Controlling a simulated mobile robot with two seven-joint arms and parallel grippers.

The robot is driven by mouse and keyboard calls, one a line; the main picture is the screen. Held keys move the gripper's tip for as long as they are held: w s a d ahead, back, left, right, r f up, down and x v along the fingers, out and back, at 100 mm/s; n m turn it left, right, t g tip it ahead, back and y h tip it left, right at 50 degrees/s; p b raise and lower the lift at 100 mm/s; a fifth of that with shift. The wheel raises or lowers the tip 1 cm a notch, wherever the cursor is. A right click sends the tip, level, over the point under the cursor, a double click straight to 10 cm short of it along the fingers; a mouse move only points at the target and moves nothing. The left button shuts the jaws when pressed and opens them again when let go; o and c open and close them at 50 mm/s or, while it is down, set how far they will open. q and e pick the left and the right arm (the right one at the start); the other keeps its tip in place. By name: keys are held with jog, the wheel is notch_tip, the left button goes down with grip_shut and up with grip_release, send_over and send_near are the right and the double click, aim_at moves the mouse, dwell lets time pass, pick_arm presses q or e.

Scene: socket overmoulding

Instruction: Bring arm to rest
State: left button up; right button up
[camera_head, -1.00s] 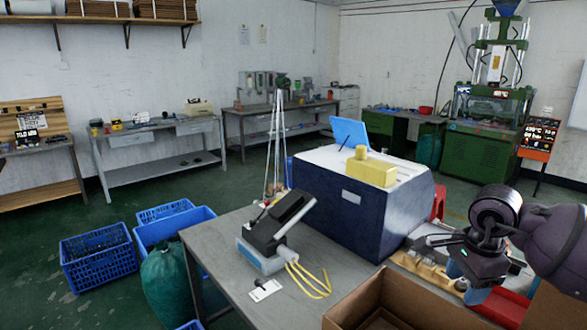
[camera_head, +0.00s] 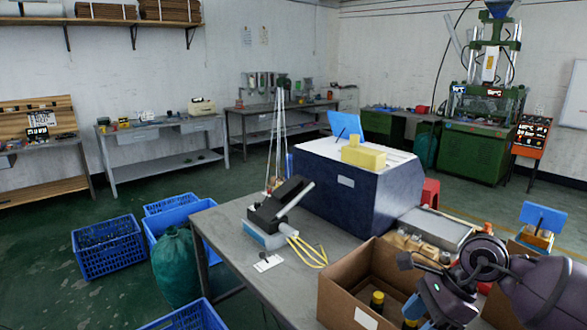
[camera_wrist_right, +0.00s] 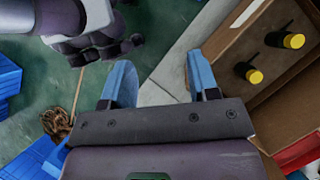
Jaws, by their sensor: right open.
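My right arm comes in at the lower right of the head view. Its gripper (camera_head: 428,309) hangs low there, over or beside the open cardboard box (camera_head: 335,285); how high it is cannot be told. In the right wrist view the two blue fingers of my right gripper (camera_wrist_right: 160,82) stand wide apart with nothing between them. The box (camera_wrist_right: 216,36) is right of the fingers in that view. Two dark cylinders with yellow ends stand in it, one at left (camera_head: 377,299) and one at right (camera_head: 411,308).
A grey table (camera_head: 232,225) carries a black device (camera_head: 277,205) with yellow cables and a large dark blue machine (camera_head: 355,195). Blue crates (camera_head: 108,247) and a green sack (camera_head: 178,265) stand on the floor at left. Open floor lies beyond the table.

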jog(key=s+a+f+m+t+y+b, duration=0.2)
jog(key=a+m+y, duration=0.3)
jog(key=m+y, duration=0.1)
jog(key=s+a+f+m+t+y+b, duration=0.1)
jog(key=s+a+f+m+t+y, duration=0.15)
jog(key=a+m+y, duration=0.3)
jog(key=d+f+m+t+h+b, duration=0.1)
jog(key=d+f+m+t+h, duration=0.35)
jog(key=m, duration=0.45)
jog(key=s+d+f+m+t+h+b, duration=0.1)
jog(key=d+f+m+t+h, duration=0.3)
jog(key=m, duration=0.6)
jog(key=d+f+m+t+h+b, duration=0.1)
jog(key=d+f+m+t+h, duration=0.15)
jog(key=f+m+t, duration=0.45)
jog(key=s+d+f+m+g+h+b, duration=0.2)
jog(key=s+d+f+m+g+h, duration=0.2)
jog(key=s+f+m+g+h, duration=0.3)
jog(key=s+f+m+g, duration=0.1)
jog(key=s+f+m, duration=0.4)
jog(key=f+m, duration=0.1)
jog(key=shift+s+f+m+g, duration=0.15)
jog(key=shift+f+m+g, duration=0.15)
jog(key=shift+m, duration=0.55)
jog(key=shift+d, duration=0.1)
